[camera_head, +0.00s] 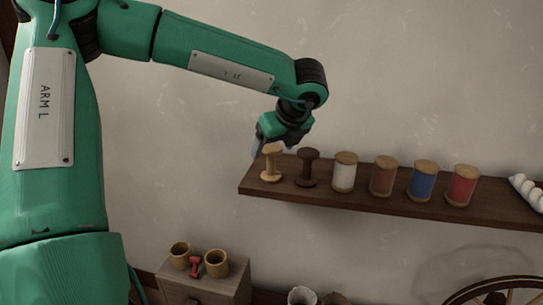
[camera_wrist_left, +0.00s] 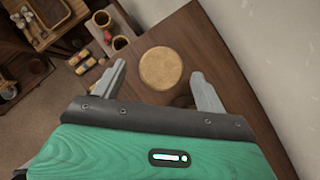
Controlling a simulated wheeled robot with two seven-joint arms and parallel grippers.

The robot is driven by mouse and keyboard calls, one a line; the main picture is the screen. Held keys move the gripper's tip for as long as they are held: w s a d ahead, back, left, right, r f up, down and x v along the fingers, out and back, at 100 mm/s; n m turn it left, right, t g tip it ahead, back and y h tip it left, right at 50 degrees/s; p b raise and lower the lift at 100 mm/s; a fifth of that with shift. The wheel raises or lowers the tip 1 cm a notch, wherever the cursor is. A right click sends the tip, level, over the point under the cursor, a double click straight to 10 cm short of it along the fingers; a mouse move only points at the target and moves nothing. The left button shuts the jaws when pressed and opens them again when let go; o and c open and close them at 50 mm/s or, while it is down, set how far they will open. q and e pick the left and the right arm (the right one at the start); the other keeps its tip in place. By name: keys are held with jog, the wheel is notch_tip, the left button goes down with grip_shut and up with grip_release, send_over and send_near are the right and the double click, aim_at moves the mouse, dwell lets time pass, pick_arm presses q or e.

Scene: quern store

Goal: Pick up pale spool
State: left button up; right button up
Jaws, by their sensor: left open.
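The pale spool (camera_head: 271,164) stands upright and empty of thread at the left end of the dark wooden wall shelf (camera_head: 320,193). In the left wrist view its round top (camera_wrist_left: 161,68) shows between the fingers. My left gripper (camera_head: 265,147) is at the spool's upper end, partly hidden behind it. In the left wrist view the gripper (camera_wrist_left: 159,70) is open, with a finger on each side of the spool and a gap to each. My right gripper is not in view.
A dark empty spool (camera_head: 308,168) stands close to the right of the pale one. White (camera_head: 343,173), brown (camera_head: 383,177), blue (camera_head: 422,182) and red (camera_head: 462,187) thread spools follow along the shelf. A small cabinet (camera_head: 205,280) with two cups stands below left.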

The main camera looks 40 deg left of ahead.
aim_at(273, 149)
pick_arm(q)
jog(key=shift+p+x, duration=0.5)
jog(key=shift+x, duration=0.7)
jog(key=shift+w+a+f, duration=0.15)
jog(key=shift+a+f, duration=0.15)
jog(key=shift+a, duration=0.05)
jog(key=shift+d+r, duration=0.1)
jog(key=shift+d, duration=0.1)
jog(key=c, duration=1.1)
jog(key=shift+o, duration=0.2)
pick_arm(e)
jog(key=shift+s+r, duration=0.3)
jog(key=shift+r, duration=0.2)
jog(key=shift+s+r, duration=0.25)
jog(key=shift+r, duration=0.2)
